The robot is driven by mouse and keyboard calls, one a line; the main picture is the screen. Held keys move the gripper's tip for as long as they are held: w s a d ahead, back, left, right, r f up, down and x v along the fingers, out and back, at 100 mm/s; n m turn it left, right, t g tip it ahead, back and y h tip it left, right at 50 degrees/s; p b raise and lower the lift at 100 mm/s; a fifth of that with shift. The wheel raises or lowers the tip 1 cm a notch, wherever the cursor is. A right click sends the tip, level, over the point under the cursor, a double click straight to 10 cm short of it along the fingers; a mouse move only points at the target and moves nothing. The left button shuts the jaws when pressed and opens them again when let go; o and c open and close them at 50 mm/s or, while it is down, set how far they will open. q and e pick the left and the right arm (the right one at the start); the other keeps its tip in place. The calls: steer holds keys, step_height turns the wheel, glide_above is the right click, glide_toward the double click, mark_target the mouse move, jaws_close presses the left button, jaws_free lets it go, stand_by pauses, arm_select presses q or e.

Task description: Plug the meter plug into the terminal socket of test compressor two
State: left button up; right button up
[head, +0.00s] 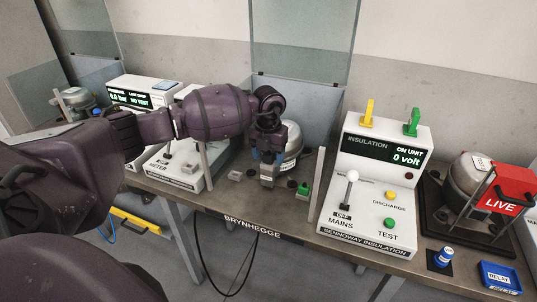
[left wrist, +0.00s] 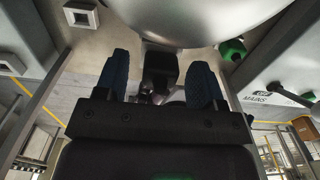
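My left gripper (head: 267,157) points down at the front of the middle silver compressor (head: 292,145). Its two blue fingers stand apart in the left wrist view (left wrist: 159,80). A dark block (left wrist: 160,66) lies between them, with a gap on each side. I cannot tell whether this block is the meter plug or a terminal socket. The compressor's rounded shell fills the top of the wrist view (left wrist: 190,15). The white meter box (head: 178,172) stands left of this compressor, partly behind my arm. My right gripper is not in view.
A small grey square block (head: 236,175) and a green piece (head: 304,190) flank the compressor. The white insulation unit (head: 378,190) stands to the right, beyond a pale upright post (head: 317,184). A black cable (head: 206,265) hangs below the bench's front edge. Another compressor with a red LIVE sign (head: 507,190) stands far right.

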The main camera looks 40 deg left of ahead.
arm_select(q)
step_height(320, 180, up, 11)
steer(key=shift+f+p, duration=0.1)
steer(key=shift+p, duration=0.3)
steer(key=shift+f, duration=0.1)
stand_by(0.8)
